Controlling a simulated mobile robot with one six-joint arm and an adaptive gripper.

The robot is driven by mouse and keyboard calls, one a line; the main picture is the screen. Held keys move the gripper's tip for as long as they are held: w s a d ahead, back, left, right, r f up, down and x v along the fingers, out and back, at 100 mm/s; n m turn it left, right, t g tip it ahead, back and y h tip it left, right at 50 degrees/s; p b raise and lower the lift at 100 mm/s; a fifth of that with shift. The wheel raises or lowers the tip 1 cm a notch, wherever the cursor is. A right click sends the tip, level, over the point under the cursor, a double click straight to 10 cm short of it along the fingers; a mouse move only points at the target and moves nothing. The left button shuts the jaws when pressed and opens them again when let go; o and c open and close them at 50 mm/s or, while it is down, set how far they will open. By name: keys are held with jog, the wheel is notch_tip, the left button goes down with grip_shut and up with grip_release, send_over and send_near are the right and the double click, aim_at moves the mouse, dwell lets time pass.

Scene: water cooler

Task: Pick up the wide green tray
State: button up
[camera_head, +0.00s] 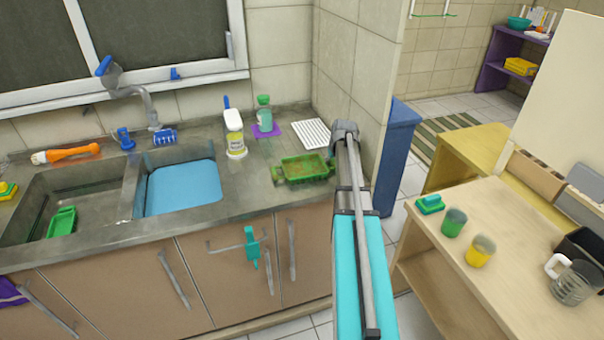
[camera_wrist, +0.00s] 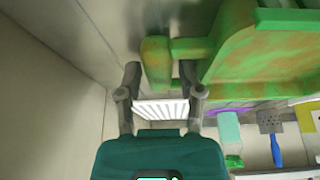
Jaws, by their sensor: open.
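The wide green tray (camera_head: 305,168) has brownish stains and sits on the counter right of the sink, with a handle at its left end. My arm covers the area by its right end in the head view. In the wrist view the tray (camera_wrist: 262,65) fills the upper right, and its end handle (camera_wrist: 156,65) points towards my gripper (camera_wrist: 160,72). My gripper is open, with a finger on each side of the handle. I cannot tell whether either finger touches it. In the head view the fingers are hidden by my arm.
A white ribbed rack (camera_head: 311,133) lies just behind the tray. A green bottle (camera_head: 264,113) on a purple mat and a white-and-yellow bottle (camera_head: 235,134) stand to its left. The tiled wall (camera_head: 362,75) is close on the right. The sink (camera_head: 183,187) is further left.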

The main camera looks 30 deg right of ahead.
dwell(0.5)
grip_shut()
